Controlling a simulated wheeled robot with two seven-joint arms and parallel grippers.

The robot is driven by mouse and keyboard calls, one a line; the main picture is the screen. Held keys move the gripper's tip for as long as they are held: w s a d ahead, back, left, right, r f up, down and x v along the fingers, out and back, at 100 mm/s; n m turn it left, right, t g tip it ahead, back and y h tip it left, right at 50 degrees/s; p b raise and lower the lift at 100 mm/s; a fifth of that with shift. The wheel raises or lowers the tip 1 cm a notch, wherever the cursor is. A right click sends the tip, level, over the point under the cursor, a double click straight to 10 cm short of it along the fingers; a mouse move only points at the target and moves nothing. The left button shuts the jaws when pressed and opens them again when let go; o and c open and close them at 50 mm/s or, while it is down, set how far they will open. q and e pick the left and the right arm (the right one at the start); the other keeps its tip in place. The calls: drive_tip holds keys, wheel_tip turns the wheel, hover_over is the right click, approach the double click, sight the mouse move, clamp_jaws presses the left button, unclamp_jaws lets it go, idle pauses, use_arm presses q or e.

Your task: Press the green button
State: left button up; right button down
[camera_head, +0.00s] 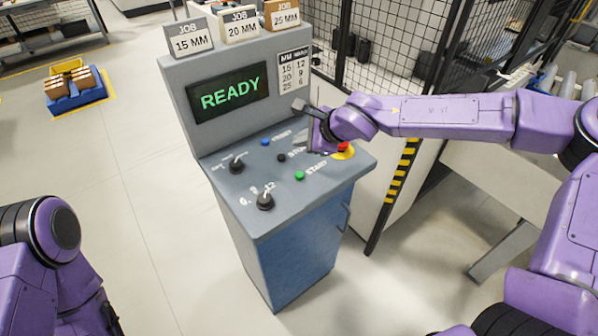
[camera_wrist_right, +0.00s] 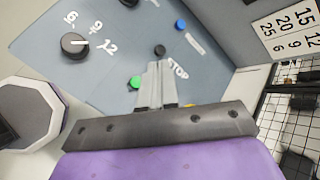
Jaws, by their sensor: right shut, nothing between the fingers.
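The green button (camera_head: 299,176), labelled START, sits on the sloped top of the grey control console (camera_head: 225,185). In the right wrist view the green button (camera_wrist_right: 135,82) lies just left of my fingers. My right gripper (camera_head: 316,148) hangs over the back right of the panel, up and right of the green button in the head view. Its two fingers (camera_wrist_right: 158,70) are together with nothing between them. I cannot tell their height above the panel, but they do not cover the button. My left gripper is out of view; only part of my left arm shows.
A black button (camera_head: 282,157) and a blue button (camera_head: 265,142) are close by. A red emergency button on yellow (camera_head: 343,150) is partly behind my right gripper. Two black knobs (camera_head: 265,201) stand on the panel. The screen (camera_head: 229,93) reads READY. A mesh fence (camera_head: 390,40) stands behind.

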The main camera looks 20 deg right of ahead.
drive_tip(key=b, duration=0.7)
hover_over(302, 177)
wheel_tip(302, 177, down, 9)
drive_tip(key=shift+w+r, duration=0.1)
drive_tip(key=shift+r, duration=0.1)
drive_tip(key=shift+f, duration=0.3)
drive_tip(key=shift+f, duration=0.1)
idle(1.1)
drive_tip(key=shift+f, duration=0.3)
